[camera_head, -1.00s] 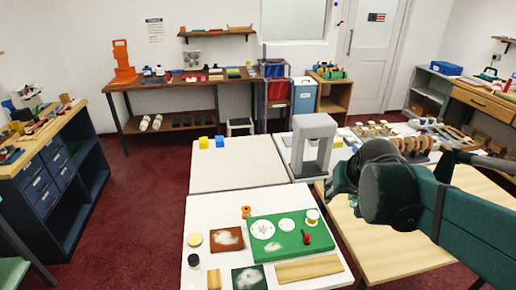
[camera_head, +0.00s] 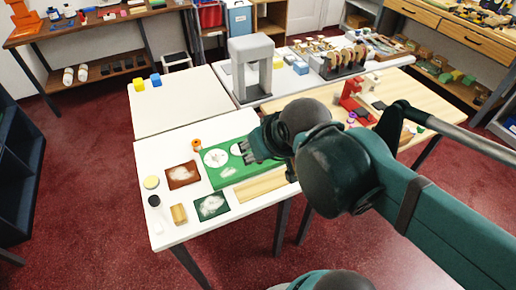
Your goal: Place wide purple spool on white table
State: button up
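A small purple round thing (camera_head: 351,117) is on the pale wooden table (camera_head: 420,95), beside a red stand; it may be the wide purple spool, but it is too small to be sure. A white table (camera_head: 150,160) holding a green board is in the lower middle. A second white table (camera_head: 180,108) adjoins it behind. My gripper (camera_head: 250,151) hangs over the right part of the green board, left of the purple thing. Its fingers are small and dark, and I cannot see whether they are apart. No purple spool shows in it.
The green board (camera_head: 215,180), a brown tile (camera_head: 182,174), a dark green tile (camera_head: 211,206) and a wooden plank (camera_head: 260,185) crowd the front white table. A grey arch (camera_head: 250,68) stands behind. The red stand (camera_head: 357,98) is near the purple thing. The back white table is mostly bare.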

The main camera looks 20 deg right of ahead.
jog(key=shift+o, duration=0.5)
jog(key=w+d+r+m+g+h+p, duration=0.1)
jog(key=w+d+r+m, duration=0.1)
jog(key=w+d, duration=0.4)
jog(key=w+d+r+m+g+p, duration=0.1)
jog(key=w+d+m, duration=0.2)
jog(key=w+d, duration=0.3)
jog(key=m+g+p, duration=0.3)
jog(key=m+g, duration=0.2)
jog(key=m, duration=0.6)
send_over(353, 115)
jog(key=a, duration=0.1)
notch_tip(353, 115, down, 21)
jog(key=shift+s+d+f, duration=0.1)
jog(key=shift+d+f, duration=0.15)
jog(key=shift+d+f, duration=0.1)
jog(key=shift+f, duration=1.15)
